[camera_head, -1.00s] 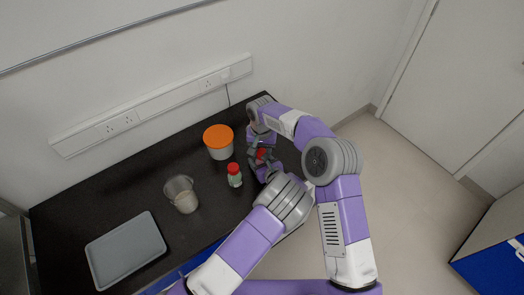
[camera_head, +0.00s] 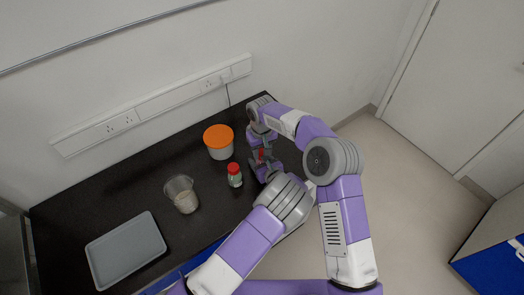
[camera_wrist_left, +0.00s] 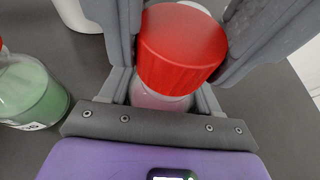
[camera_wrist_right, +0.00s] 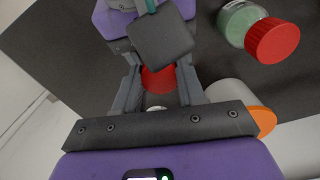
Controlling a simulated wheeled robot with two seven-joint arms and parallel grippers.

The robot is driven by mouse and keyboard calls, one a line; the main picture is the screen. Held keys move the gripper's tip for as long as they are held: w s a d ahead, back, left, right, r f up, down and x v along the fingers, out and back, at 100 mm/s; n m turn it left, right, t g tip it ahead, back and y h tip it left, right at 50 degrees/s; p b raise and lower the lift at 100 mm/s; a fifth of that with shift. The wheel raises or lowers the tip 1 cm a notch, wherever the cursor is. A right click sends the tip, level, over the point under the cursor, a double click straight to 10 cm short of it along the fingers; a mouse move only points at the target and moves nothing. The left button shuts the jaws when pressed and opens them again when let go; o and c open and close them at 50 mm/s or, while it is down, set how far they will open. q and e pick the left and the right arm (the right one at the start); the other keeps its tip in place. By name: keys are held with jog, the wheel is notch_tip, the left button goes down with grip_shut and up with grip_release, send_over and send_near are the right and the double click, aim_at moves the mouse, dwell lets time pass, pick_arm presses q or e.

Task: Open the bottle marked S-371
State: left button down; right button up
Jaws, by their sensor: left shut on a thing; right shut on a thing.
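A bottle with a red cap and pinkish contents (camera_wrist_left: 180,47) stands out large in the left wrist view, between the fingers of my left gripper (camera_wrist_left: 165,85). Its red cap (camera_wrist_right: 158,82) shows between the fingers of my right gripper (camera_wrist_right: 158,88) in the right wrist view. In the head view both grippers meet at this bottle, left (camera_head: 267,164) and right (camera_head: 261,144), and cover most of it. Both are shut on it. I cannot tell which grips the cap or the body. I see no readable S-371 marking on it.
A second red-capped bottle with green contents (camera_head: 235,178) stands just left of the grippers. Left of it are an orange-lidded white tub (camera_head: 219,151), a beaker (camera_head: 182,198) and a grey tray (camera_head: 125,250) on the black bench (camera_head: 80,205). A wall runs behind.

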aim_at(262, 152)
pick_arm(q)
jog(key=shift+s+f, duration=0.1)
jog(key=shift+f, duration=0.05)
pick_arm(e)
jog(key=shift+r, duration=0.1)
jog(key=shift+r, duration=1)
jog(key=shift+r, duration=2.05)
pick_arm(q)
jog(key=c, duration=0.6)
grip_release()
jog(key=o, duration=0.4)
jog(key=shift+o, duration=0.2)
